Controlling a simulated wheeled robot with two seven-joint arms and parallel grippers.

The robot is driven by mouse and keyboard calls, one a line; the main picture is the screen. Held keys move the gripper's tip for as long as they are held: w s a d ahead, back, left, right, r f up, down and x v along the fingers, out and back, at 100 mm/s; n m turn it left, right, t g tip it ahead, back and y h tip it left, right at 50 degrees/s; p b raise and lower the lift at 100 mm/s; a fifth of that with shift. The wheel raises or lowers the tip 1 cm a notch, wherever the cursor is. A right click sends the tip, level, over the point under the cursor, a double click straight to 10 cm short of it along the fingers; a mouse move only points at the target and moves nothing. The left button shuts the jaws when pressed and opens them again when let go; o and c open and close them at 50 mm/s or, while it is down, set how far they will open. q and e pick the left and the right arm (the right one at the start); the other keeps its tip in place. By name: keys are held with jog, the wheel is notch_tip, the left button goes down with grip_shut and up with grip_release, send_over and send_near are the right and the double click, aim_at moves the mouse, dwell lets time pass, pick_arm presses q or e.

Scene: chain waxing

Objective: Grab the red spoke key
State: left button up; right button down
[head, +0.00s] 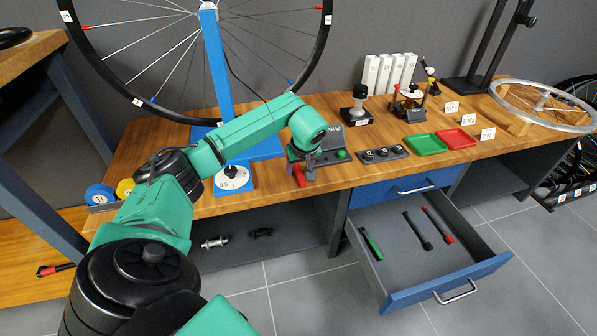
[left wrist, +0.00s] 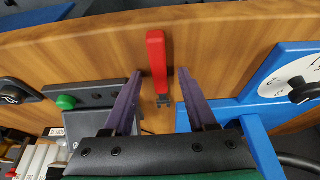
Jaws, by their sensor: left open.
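The red spoke key (left wrist: 156,58) lies on the wooden bench top near its front edge, with a red handle and a dark metal tip. In the left wrist view it lies between the two purple fingers of my left gripper (left wrist: 160,74), which is open; a gap shows on each side of the handle. In the head view my left gripper (head: 306,170) is low over the bench's front edge, and the red key (head: 298,176) shows partly behind it. My right gripper is not in view.
A grey box with a green button (head: 342,154) stands beside the key, and a blue stand with a dial (head: 233,177) is on its other side. An open drawer (head: 470,272) holds green, black and red-handled tools. Green (head: 426,145) and red (head: 455,138) trays sit farther right.

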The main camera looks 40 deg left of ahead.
pick_arm(q)
jog(key=shift+c, duration=0.3)
grip_shut()
